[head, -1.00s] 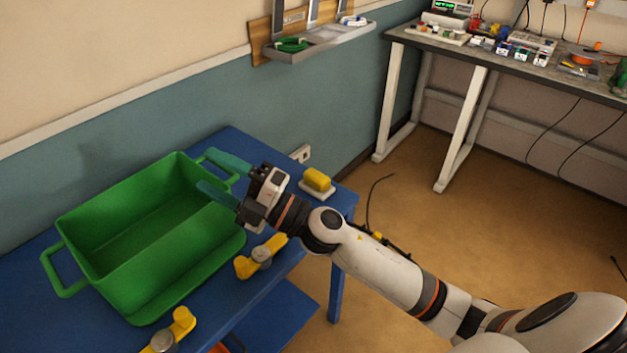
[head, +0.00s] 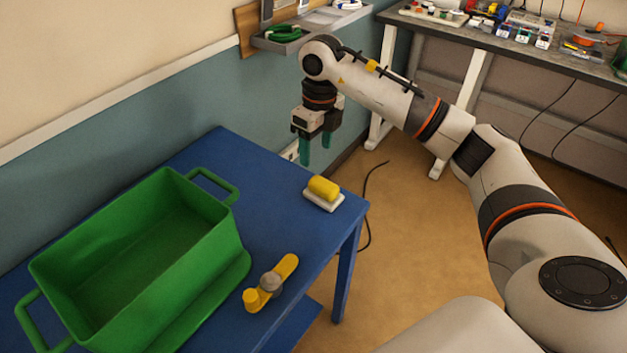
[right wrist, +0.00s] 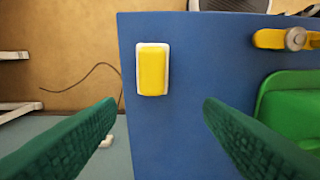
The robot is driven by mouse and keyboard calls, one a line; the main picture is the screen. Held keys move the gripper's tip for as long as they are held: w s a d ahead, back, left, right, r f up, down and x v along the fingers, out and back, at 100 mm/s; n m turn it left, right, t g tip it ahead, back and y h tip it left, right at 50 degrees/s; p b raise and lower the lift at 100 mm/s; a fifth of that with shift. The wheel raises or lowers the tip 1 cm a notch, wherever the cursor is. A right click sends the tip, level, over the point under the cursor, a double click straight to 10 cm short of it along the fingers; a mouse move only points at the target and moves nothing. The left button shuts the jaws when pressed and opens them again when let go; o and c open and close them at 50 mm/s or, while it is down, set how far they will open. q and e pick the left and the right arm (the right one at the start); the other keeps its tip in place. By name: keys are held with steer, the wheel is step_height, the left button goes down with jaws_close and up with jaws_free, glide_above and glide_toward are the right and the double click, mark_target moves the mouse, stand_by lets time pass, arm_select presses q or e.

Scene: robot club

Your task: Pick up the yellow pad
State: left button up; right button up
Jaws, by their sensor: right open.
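The yellow pad (head: 324,187) sits on a white base (head: 322,201) near the right corner of the blue table. It also shows in the right wrist view (right wrist: 152,72), upper middle, between and beyond the two fingers. My right gripper (head: 318,150) points down with green fingers, open and empty, above and behind the pad in the head view. In the right wrist view the gripper's fingers (right wrist: 160,125) are wide apart, with nothing between them. My left gripper does not show.
A green crate (head: 205,215) with handles stands on the blue table (head: 200,150), left of the pad. A yellow part with a grey knob (head: 271,282) lies near the front edge. A wall shelf (head: 300,35) hangs behind my right arm. Bare table surrounds the pad.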

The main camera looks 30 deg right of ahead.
steer(key=d, duration=0.1)
glide_above(324, 183)
steer(key=shift+h, duration=0.3)
steer(key=f, duration=0.4)
steer(key=f+p, duration=0.1)
steer(key=shift+w+a+f, duration=0.1)
steer(key=shift+w+f, duration=0.25)
steer(key=shift+f, duration=0.6)
steer(key=f, duration=0.1)
steer(key=f+p, duration=0.1)
steer(key=f, duration=0.1)
steer(key=shift+s+f, duration=0.3)
steer(key=shift+s, duration=0.05)
steer(key=shift+f, duration=0.4)
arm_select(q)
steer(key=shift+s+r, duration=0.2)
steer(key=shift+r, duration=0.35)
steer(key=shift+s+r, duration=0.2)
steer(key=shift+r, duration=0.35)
arm_select(e)
steer(key=shift+c, duration=0.2)
steer(key=c, duration=1)
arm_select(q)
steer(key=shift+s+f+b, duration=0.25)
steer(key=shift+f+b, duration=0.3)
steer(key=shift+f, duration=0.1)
arm_select(e)
step_height(324, 183, up, 10)
steer(key=shift+r, duration=0.1)
